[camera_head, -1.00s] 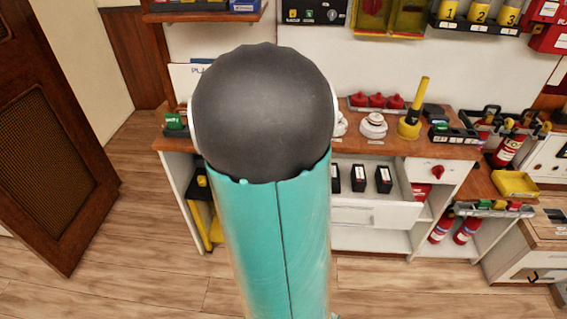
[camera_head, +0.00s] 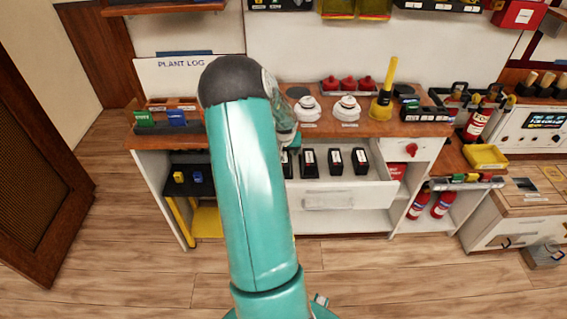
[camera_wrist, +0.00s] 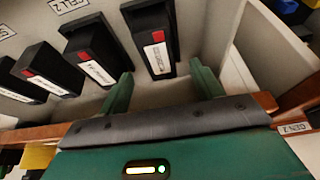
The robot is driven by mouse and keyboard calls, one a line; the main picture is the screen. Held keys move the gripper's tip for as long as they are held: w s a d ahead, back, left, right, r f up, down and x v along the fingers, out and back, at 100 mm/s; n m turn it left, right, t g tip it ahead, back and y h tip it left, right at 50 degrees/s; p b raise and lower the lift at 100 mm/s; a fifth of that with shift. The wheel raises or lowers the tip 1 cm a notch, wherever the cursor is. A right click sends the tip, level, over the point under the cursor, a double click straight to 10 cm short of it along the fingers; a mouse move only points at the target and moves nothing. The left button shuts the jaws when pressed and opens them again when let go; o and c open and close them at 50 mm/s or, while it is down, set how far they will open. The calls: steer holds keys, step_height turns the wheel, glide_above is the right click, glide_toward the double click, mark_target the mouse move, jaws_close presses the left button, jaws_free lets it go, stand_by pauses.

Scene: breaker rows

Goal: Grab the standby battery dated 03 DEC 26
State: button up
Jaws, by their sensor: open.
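Several black standby batteries with red squares and white labels stand in a row in an open white drawer (camera_head: 325,201). In the head view three show clearly: a left one (camera_head: 309,163), a middle one (camera_head: 335,162) and a right one (camera_head: 360,161); another (camera_head: 286,163) is partly behind my arm. The date print is too small to read. In the wrist view my gripper (camera_wrist: 162,72) is open and empty. Its green fingers point at the rightmost battery (camera_wrist: 156,50), one to each side of it. A neighbouring battery (camera_wrist: 92,52) stands close to the left finger.
The drawer walls stand close around the row. The wooden counter (camera_head: 240,130) above holds white detectors (camera_head: 348,108), a yellow plunger-shaped tool (camera_head: 383,95) and red items (camera_head: 347,84). A yellow tray (camera_head: 485,157) and fire extinguishers (camera_head: 430,203) are at right. The floor in front is clear.

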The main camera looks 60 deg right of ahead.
mark_target(284, 162)
steer(key=shift+x, duration=2.7)
steer(key=shift+a+f, duration=0.15)
steer(key=shift+f, duration=0.15)
steer(key=c, duration=1.2)
jaws_close()
steer(key=shift+r, duration=0.15)
